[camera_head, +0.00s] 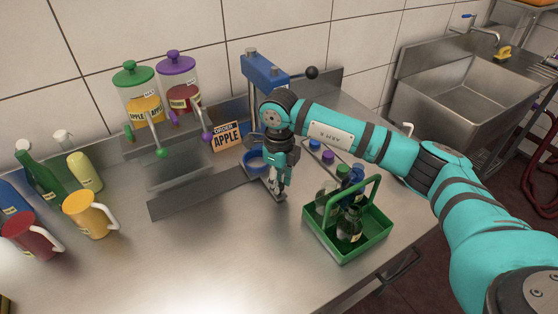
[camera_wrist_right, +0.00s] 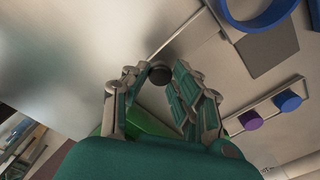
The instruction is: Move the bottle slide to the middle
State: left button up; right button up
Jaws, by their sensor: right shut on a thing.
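The bottle slide (camera_head: 269,186) is a grey metal plate at the right part of a grey rail (camera_head: 190,196), below the blue press (camera_head: 262,75). A blue ring (camera_head: 256,161) sits just behind it and also shows at the top of the wrist view (camera_wrist_right: 258,18). My right gripper (camera_head: 279,188) reaches down at the front end of the slide, mostly hiding it in the head view. In the wrist view its fingers (camera_wrist_right: 158,80) close around a round black knob (camera_wrist_right: 160,74). My left gripper is not in view.
A green carrier (camera_head: 347,236) with bottles stands close right of the gripper. A blue and a purple cap (camera_wrist_right: 250,120) lie on a rack behind it. Dispensers (camera_head: 143,95), an apple order sign (camera_head: 227,136) and jugs (camera_head: 89,217) stand to the left. The front counter is clear.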

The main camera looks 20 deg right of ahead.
jog(key=shift+s+a, duration=0.2)
jog(key=shift+a, duration=0.95)
jog(key=shift+s+a, duration=0.15)
jog(key=shift+a, duration=0.95)
jog(key=o, duration=1)
jog(key=shift+r, duration=0.2)
notch_tip(320, 180, up, 12)
jog(key=shift+f, duration=0.2)
